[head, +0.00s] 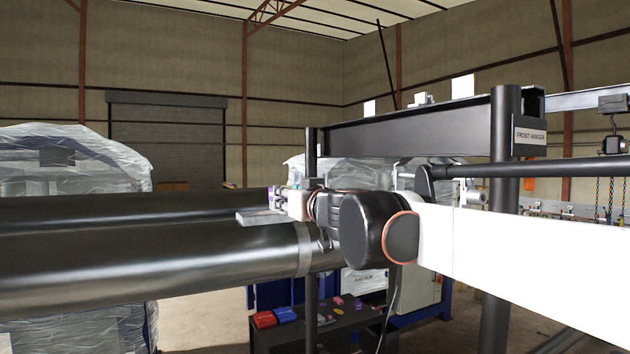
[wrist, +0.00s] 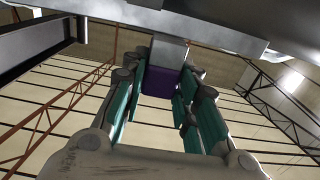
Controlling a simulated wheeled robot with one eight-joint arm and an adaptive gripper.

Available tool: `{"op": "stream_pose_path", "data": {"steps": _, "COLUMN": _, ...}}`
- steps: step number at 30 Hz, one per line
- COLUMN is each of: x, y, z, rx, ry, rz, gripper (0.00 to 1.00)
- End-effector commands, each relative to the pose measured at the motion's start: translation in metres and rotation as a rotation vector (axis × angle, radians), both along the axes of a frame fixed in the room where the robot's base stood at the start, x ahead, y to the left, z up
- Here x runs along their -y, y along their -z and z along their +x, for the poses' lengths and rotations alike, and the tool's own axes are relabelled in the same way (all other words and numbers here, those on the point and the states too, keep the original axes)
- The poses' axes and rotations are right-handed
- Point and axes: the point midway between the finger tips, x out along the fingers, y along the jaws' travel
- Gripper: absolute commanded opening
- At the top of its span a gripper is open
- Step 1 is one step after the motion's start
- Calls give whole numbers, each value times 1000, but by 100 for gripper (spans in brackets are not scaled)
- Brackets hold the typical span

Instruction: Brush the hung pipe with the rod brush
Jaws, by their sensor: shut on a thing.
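Two large dark pipes run in from the left in the head view: a nearer pipe (head: 150,270) with a pale band near its right end and a farther pipe (head: 120,210) behind it. I cannot tell for certain which is the hung one. My gripper (head: 284,204) is small and partly hidden behind my black wrist joint. In the wrist view my gripper (wrist: 164,86), with teal finger pads, is shut on a purple block (wrist: 158,82). A grey block (wrist: 168,53) joins it, which looks like part of the rod brush. Bristles and any contact with the pipe are not clear.
The dark hanger frame (head: 410,130), signed FRONT HANGER, has posts close to my arm. A dark bar (head: 550,168) runs off right. Below is a black cart (head: 330,325) with red and blue boxes. Wrapped equipment (head: 70,165) stands left.

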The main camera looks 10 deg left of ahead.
Motion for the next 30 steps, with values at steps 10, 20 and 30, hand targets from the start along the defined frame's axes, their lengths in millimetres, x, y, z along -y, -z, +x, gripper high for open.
{"op": "stream_pose_path", "data": {"steps": 10, "x": 20, "y": 1, "z": 13, "rx": 0, "ry": 1, "rz": 0, "gripper": 0}}
{"op": "stream_pose_path", "data": {"steps": 20, "x": 32, "y": 2, "z": 22, "rx": 1, "ry": 4, "rz": -1, "gripper": 0}}
{"op": "stream_pose_path", "data": {"steps": 30, "x": 53, "y": 1, "z": 36, "rx": 1, "ry": 4, "rz": -1, "gripper": 0}}
